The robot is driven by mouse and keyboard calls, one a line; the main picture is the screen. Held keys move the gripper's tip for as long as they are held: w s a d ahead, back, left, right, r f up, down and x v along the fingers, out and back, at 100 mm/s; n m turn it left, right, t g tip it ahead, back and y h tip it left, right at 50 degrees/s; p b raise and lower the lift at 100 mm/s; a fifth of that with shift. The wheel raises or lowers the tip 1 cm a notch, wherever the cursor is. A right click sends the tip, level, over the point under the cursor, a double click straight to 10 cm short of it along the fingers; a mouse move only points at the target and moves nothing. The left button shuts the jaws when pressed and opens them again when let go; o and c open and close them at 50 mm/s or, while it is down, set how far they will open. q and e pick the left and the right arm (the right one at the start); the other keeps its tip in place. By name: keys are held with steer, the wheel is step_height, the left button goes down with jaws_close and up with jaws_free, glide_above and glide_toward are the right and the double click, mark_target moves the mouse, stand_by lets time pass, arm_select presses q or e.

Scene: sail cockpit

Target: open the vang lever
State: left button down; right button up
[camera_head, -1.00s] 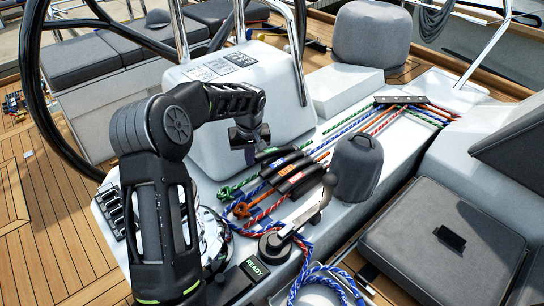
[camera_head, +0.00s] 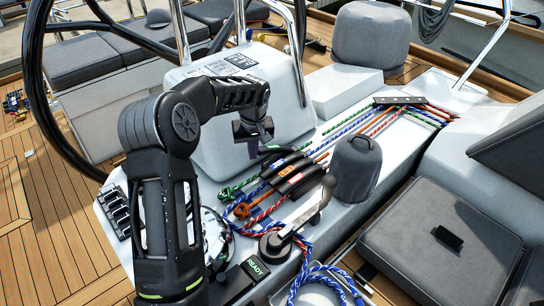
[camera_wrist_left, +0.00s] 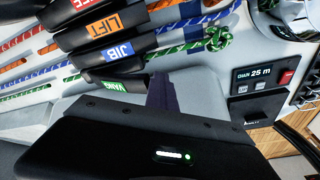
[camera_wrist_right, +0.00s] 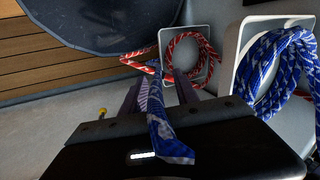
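The vang lever (camera_wrist_left: 115,86) has a green label and lies at the end of a row of black clutch levers in the left wrist view. In the head view the vang lever (camera_head: 270,151) is at the row's far side, its label hidden. My left gripper (camera_head: 256,132) is just above and beyond it, apart from it. In the left wrist view its fingers (camera_wrist_left: 163,92) look pressed together and empty, just right of the vang label. My right gripper (camera_wrist_right: 158,95) is out of the head view; its fingers are apart, with a blue-white rope end (camera_wrist_right: 160,135) showing between them.
The jib (camera_wrist_left: 118,52) and lift (camera_wrist_left: 105,27) levers sit close beside the vang lever. A winch handle (camera_head: 300,212) and a grey-covered winch (camera_head: 354,168) stand nearby. A white console (camera_head: 215,135) rises behind my left gripper. Coiled ropes (camera_wrist_right: 275,65) fill bins near my right gripper.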

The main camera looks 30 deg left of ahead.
mark_target(263, 148)
arm_select(q)
steer(key=shift+w+d+r, duration=0.45)
steer(key=shift+w+d, duration=0.3)
steer(key=shift+w+d+r+p, duration=0.25)
steer(key=shift+w+r+p, duration=0.35)
steer(key=shift+p, duration=0.2)
steer(key=shift+w+d, duration=0.15)
steer(key=shift+w, duration=0.2)
steer(key=shift+s+a, duration=0.15)
steer(key=shift+a, duration=0.2)
steer(key=shift+a+r+p, duration=0.5)
steer(key=shift+r+p, duration=0.1)
steer(key=shift+r, duration=0.05)
steer(key=shift+a+r, duration=0.2)
steer(key=shift+a, duration=0.25)
steer(key=shift+d+r, duration=0.1)
